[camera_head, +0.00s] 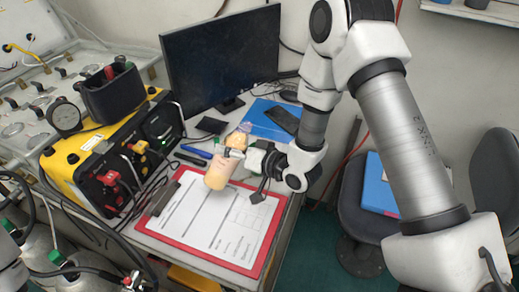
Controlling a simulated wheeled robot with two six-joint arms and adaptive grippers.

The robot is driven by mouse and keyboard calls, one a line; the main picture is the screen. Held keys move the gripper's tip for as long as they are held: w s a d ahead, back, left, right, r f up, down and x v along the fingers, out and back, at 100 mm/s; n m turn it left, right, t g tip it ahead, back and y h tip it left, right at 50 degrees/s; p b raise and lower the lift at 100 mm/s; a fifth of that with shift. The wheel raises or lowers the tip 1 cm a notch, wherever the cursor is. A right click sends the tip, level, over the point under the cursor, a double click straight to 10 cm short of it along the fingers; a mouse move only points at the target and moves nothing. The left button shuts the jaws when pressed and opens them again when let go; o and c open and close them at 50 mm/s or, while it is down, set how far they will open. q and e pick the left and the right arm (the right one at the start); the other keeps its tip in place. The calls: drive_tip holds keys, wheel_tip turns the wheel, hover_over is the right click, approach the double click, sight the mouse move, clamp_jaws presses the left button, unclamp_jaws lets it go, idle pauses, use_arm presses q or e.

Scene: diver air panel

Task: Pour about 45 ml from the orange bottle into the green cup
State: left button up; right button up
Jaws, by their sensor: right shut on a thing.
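The orange bottle (219,171) is pale orange and stands out over the top left part of the clipboard. My right gripper (236,154) comes from the right and is shut on the bottle's upper part. The bottle looks somewhat tilted in the picture, its narrower top toward the monitor; I cannot tell whether its base touches the clipboard. I cannot make out the green cup; it may be hidden behind the bottle or gripper.
A red clipboard (181,239) with a white form covers the desk's front. A black monitor (221,60) stands behind. A yellow air panel (62,172) with hoses stands left. A blue folder (262,126) and phone (285,119) lie behind my right gripper. A chair (366,222) stands right.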

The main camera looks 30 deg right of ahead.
drive_tip(key=shift+a+r+n+h+p, duration=0.45)
drive_tip(key=shift+n+h, duration=0.15)
drive_tip(key=shift+n, duration=0.4)
drive_tip(key=shift+s+a+n+h, duration=0.1)
drive_tip(key=shift+a+n+h, duration=0.3)
drive_tip(key=shift+n+h, duration=0.45)
drive_tip(key=shift+a+f+n+h+b, duration=0.1)
drive_tip(key=shift+f+n+h+b, duration=0.2)
drive_tip(key=shift+n+b, duration=0.3)
